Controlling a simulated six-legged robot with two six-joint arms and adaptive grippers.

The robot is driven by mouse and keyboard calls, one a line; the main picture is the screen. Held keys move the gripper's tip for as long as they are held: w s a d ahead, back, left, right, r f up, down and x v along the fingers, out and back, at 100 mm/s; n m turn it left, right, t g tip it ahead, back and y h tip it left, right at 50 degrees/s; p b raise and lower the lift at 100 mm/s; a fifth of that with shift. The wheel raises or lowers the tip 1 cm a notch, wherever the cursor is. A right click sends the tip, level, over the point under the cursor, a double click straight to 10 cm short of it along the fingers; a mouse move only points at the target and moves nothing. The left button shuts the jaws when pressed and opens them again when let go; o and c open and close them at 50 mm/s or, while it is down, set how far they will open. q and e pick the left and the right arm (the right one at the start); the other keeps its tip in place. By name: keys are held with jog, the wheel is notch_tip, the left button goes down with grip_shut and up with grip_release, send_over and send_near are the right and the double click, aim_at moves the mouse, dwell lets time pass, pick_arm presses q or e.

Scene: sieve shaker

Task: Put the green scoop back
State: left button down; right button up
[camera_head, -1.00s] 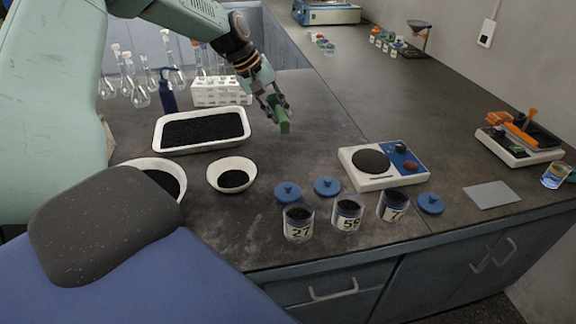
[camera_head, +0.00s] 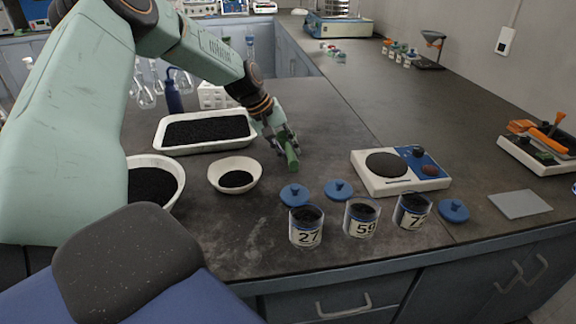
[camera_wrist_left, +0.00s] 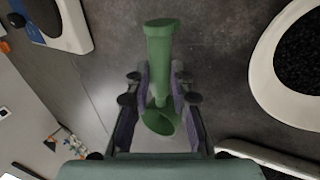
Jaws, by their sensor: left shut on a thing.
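My left gripper (camera_head: 281,143) is shut on the green scoop (camera_head: 291,156), to the right of the white tray of black grains. In the left wrist view the green scoop (camera_wrist_left: 160,62) lies between the two fingers of the left gripper (camera_wrist_left: 160,90). One end points away from the palm and a flared end sits nearer the palm. The scoop is low over the bare grey counter; I cannot tell whether it touches it. My right gripper is not in view.
The white tray (camera_head: 160,147) and a white bowl (camera_head: 236,163) hold black grains. Numbered jars (camera_head: 306,238) and blue lids (camera_head: 338,189) line the front. Bare counter lies between the scoop and the balance.

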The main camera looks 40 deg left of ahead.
aim_at(288, 173)
pick_arm(q)
jog(key=shift+s+d+f+b, duration=0.1)
jog(key=shift+f+b, duration=0.2)
jog(key=shift+f, duration=0.25)
notch_tip(288, 173, down, 2)
jog(key=shift+f+b, duration=0.15)
jog(key=shift+b, duration=0.35)
jog(key=shift+f, duration=0.2)
jog(key=c, duration=1.6)
grip_release()
jog(key=o, duration=0.4)
jog(key=shift+f, duration=0.15)
jog(key=shift+o, duration=0.2)
